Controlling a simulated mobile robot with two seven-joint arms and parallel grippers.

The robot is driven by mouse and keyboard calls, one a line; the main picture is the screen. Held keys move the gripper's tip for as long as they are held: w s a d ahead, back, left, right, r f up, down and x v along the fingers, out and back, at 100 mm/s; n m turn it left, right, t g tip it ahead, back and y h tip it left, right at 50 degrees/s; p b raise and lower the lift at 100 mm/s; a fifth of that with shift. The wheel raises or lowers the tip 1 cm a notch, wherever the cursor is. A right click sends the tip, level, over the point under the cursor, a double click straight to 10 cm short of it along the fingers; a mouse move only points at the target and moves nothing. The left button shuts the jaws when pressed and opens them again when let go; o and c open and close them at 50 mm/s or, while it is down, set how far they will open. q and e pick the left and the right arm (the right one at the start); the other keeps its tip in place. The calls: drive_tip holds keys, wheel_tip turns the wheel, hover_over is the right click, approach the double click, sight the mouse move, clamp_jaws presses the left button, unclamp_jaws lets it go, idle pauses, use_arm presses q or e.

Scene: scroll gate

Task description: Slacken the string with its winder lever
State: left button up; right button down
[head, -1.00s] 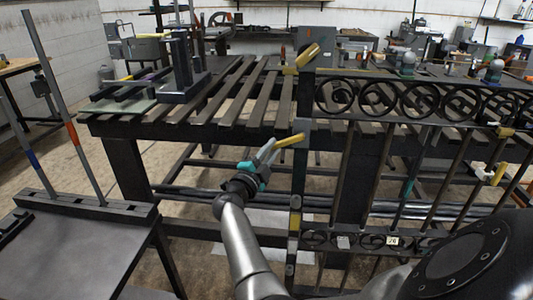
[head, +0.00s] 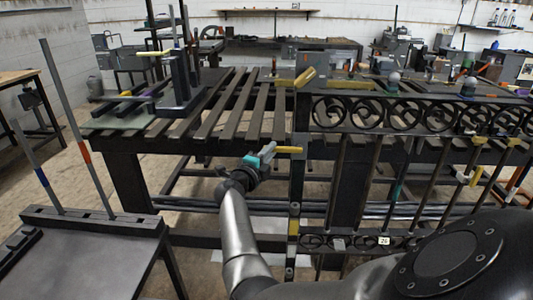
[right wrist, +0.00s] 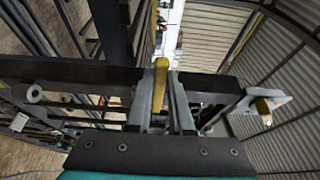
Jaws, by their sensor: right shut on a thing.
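A yellow-handled lever (head: 290,150) sits low on the left post of the dark scroll gate (head: 300,140). It lies almost level in the head view. My right gripper (head: 266,156) is shut on it from the left. In the right wrist view the yellow handle (right wrist: 160,72) stands between the two grey fingers (right wrist: 161,105). A second yellow lever (head: 306,77) sits at the top of the same post, tilted up to the right. I cannot make out the string or tell which lever is its winder. My left gripper is not in view.
A slatted bench (head: 225,115) stands behind the gate, with a dark metal fixture (head: 182,90) on it. A dark side table (head: 80,262) with two upright rods is at the lower left. Another yellow piece (right wrist: 264,108) shows beside the frame in the right wrist view.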

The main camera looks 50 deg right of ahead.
drive_tip(key=shift+r, duration=0.15)
drive_tip(key=c, duration=0.8)
unclamp_jaws()
